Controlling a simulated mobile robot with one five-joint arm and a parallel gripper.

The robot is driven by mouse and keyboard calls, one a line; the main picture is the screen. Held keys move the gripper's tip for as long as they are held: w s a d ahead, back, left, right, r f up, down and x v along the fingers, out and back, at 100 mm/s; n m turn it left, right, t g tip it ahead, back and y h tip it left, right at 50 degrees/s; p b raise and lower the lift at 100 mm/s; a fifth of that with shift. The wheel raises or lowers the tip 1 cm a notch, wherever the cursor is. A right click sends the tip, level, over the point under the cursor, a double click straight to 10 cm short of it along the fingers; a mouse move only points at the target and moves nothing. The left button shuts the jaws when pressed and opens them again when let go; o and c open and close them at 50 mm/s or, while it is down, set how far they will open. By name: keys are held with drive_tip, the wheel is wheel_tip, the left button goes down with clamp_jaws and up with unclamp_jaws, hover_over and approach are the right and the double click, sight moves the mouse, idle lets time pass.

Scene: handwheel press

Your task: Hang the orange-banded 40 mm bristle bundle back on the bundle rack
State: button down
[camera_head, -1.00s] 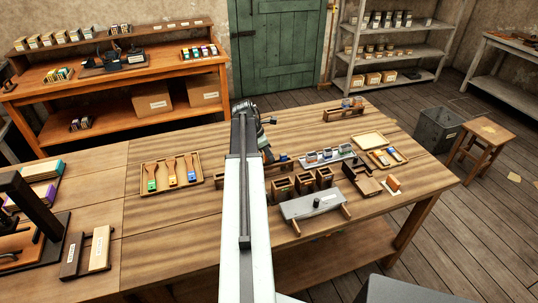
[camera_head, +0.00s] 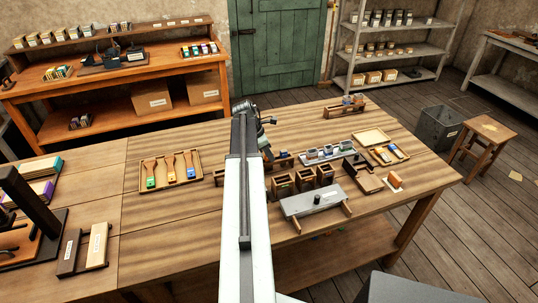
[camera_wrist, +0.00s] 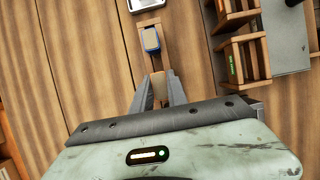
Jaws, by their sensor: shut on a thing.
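My gripper (camera_wrist: 160,90) is low over the bench in the wrist view, its two grey fingers close together on a small tan piece, the bristle bundle (camera_wrist: 159,86). Its orange band cannot be made out. Just ahead lies a narrow wooden rail, the bundle rack (camera_wrist: 149,22), running away from the fingers. A blue-banded bundle (camera_wrist: 150,40) sits on it, apart from my fingers. In the head view my arm covers the gripper and part of the rack (camera_head: 285,162). Whether the held bundle touches the rack cannot be told.
Open wooden boxes (camera_head: 304,179) stand right of the rack, close to the gripper, with a grey-topped stand (camera_head: 312,200) in front. A metal tray of cups (camera_head: 328,154) is behind them. A brush tray (camera_head: 170,171) lies left; bench between it and the front edge is clear.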

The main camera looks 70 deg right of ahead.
drive_tip(key=c, duration=1.2)
unclamp_jaws()
drive_tip(key=shift+c, duration=0.2)
drive_tip(key=shift+r, duration=0.1)
drive_tip(key=p+v, duration=0.7)
drive_tip(key=shift+r, duration=0.25)
drive_tip(key=shift+w+a, duration=0.15)
drive_tip(key=shift+w, duration=0.05)
